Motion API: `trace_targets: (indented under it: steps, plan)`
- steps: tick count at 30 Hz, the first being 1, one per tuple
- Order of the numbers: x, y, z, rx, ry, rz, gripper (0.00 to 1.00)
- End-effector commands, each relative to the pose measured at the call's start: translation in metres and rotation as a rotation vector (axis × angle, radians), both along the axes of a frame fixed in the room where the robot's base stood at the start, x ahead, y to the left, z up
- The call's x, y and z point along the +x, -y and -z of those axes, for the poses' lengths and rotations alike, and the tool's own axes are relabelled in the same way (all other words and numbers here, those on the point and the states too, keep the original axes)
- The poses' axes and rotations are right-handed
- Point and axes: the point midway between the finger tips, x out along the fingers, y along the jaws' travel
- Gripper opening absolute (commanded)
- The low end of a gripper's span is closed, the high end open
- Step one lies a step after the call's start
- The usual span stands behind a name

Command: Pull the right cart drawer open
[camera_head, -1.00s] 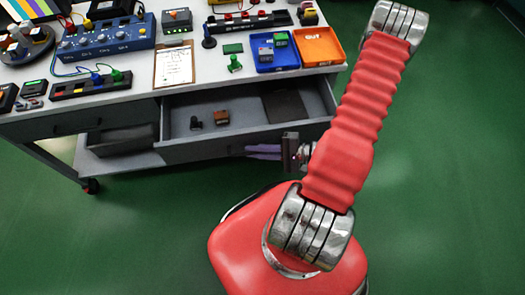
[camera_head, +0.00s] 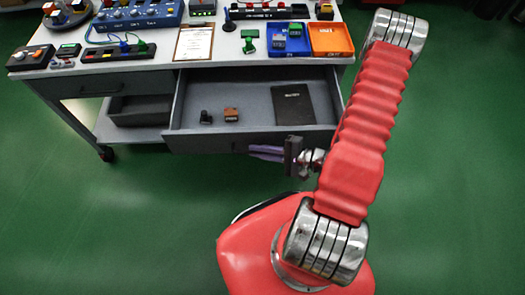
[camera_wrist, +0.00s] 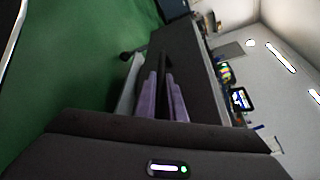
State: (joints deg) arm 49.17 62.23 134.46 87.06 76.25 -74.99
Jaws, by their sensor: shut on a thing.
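The right cart drawer (camera_head: 255,113) is pulled well out from under the worktop in the head view. Inside it lie a dark notebook (camera_head: 293,104), a small brown block (camera_head: 231,114) and a small black piece (camera_head: 206,117). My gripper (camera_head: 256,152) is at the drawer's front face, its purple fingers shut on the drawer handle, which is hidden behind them. In the wrist view the purple fingers (camera_wrist: 163,98) lie close together against the dark drawer front (camera_wrist: 180,65).
The left drawer (camera_head: 100,88) is shut. The worktop above holds a blue tray (camera_head: 290,50), an orange tray (camera_head: 330,40), a clipboard (camera_head: 195,42) and a blue device (camera_head: 140,15). The green floor around the cart is clear.

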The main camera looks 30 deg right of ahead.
Motion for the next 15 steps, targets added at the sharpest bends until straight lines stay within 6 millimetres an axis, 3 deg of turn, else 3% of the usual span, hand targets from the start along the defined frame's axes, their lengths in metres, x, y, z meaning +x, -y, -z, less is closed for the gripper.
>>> trace_targets:
  steps: [13,14,15]
  plan:
    - [0.0008,0.0010,0.0027,-0.005,-0.006,0.004,0.00]
    - [0.0009,0.0011,0.0028,-0.006,-0.007,0.004,0.11]
    - [0.0008,0.0009,0.0027,-0.005,-0.006,0.004,0.13]
